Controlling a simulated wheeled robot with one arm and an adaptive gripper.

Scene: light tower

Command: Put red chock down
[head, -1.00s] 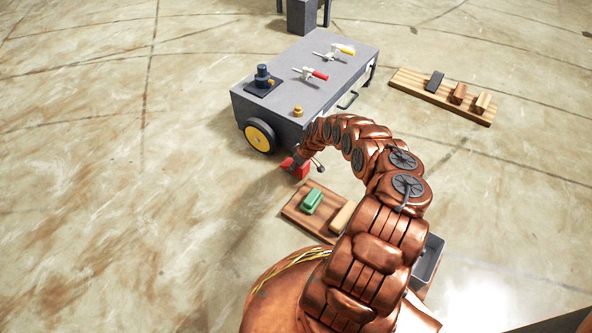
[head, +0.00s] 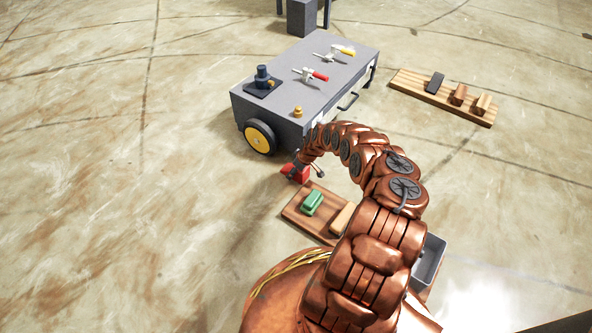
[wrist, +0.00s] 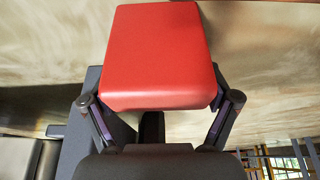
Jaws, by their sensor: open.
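The red chock (head: 292,174) is on the floor side of the trolley's near corner, just in front of its yellow-hubbed wheel (head: 260,137). I cannot tell whether it touches the wheel or the floor. In the wrist view the red chock (wrist: 158,55) fills the space beyond my gripper (wrist: 160,102). My gripper is open, with one finger on each side of the chock's near end. In the head view my gripper (head: 302,163) is at the chock and partly covers it.
A wooden board (head: 296,216) with a green block (head: 312,202) and a tan block (head: 342,217) lies close to my arm. Another board (head: 412,91) with several blocks lies at the right. The floor at left is clear.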

